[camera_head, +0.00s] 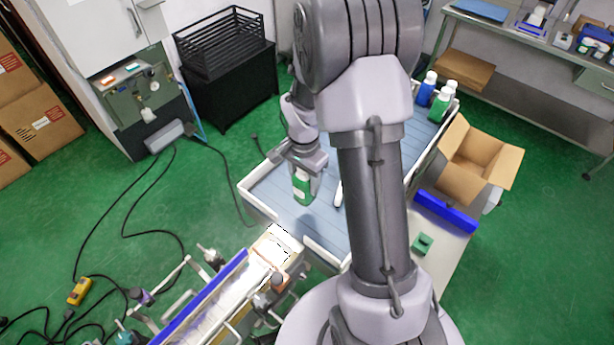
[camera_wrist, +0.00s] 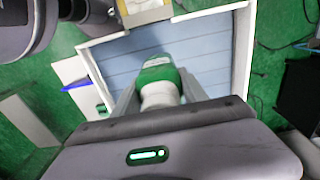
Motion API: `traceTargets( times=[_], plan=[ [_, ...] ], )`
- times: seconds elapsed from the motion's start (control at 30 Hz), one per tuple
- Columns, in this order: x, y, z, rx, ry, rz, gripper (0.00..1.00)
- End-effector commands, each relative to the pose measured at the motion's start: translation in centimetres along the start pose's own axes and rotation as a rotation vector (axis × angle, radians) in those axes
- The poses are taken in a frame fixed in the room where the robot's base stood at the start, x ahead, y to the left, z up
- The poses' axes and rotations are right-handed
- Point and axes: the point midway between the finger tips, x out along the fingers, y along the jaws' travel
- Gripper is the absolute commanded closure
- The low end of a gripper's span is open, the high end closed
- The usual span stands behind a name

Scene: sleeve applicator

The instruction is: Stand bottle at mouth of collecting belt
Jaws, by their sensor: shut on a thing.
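A green bottle with a white cap (camera_head: 302,188) is held between the fingers of my gripper (camera_head: 303,166), upright or nearly so. The wrist view shows its green body (camera_wrist: 158,74) and white neck between the two fingers (camera_wrist: 160,94). The collecting belt (camera_head: 268,190) is a blue-grey slatted surface with white side walls. The bottle is over its left part, near the end by the lit machine bed. I cannot tell whether its base touches the belt. My arm hides the belt's middle.
The machine (camera_head: 225,290) with a blue rail and several protruding fittings adjoins the belt's near end. Several blue and green bottles (camera_head: 427,89) stand at the belt's far right. An open cardboard box (camera_head: 475,160) is right of it. A black cabinet (camera_head: 230,90) stands behind.

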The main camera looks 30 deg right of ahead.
Motion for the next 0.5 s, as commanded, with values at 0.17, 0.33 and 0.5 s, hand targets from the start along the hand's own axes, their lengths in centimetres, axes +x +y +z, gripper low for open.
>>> traceTargets(
  times=[0.17, 0.33, 0.5],
  plan=[
    [4.6, 0.1, 0.1, -0.001, -0.004, 0.004, 1.0],
    [7.0, 0.1, 0.1, -0.002, -0.002, 0.003, 1.0],
    [9.6, 0.1, 0.1, -0.001, -0.001, 0.002, 1.0]
  ],
)
